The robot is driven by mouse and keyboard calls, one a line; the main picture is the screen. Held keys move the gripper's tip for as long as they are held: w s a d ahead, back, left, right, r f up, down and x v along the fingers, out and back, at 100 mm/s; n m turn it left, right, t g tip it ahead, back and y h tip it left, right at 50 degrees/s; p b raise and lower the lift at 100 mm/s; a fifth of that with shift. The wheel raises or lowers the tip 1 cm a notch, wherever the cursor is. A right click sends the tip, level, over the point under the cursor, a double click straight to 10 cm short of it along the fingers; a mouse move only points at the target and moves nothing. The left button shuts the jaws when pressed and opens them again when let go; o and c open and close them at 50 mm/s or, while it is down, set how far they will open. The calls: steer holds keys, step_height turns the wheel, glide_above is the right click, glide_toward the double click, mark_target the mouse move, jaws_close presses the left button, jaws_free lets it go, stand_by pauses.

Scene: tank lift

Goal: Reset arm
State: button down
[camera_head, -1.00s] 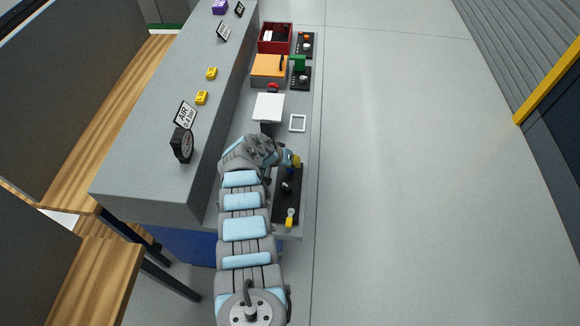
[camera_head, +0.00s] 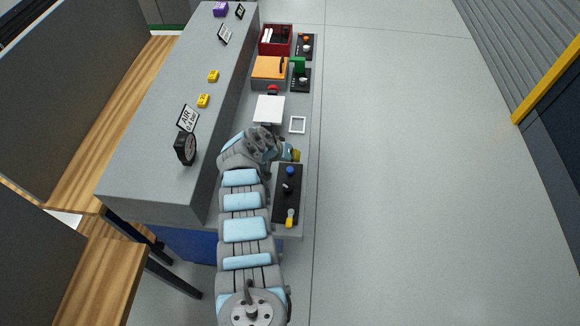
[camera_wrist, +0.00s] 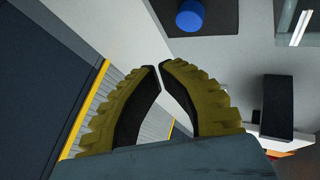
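My arm reaches up the picture along the right side of the grey bench (camera_head: 150,150) in the head view. My gripper (camera_head: 296,155) is at its end, small and partly hidden by the wrist, just beyond the black panel (camera_head: 287,210). In the wrist view, the two yellow-brown ribbed fingers of my gripper (camera_wrist: 160,66) lean together with their tips almost touching. Nothing shows between them. The panel's blue knob (camera_head: 290,170) is near the gripper and apart from it; it also shows in the wrist view (camera_wrist: 190,17).
On the lower ledge beyond the gripper are a white plate (camera_head: 269,109), a white square frame (camera_head: 297,125), an orange box (camera_head: 268,68) and a red bin (camera_head: 274,40). A round gauge (camera_head: 185,148) stands on the bench. The floor (camera_head: 420,170) at right is clear.

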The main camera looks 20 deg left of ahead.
steer(key=shift+r+p, duration=0.5)
steer(key=shift+r, duration=0.35)
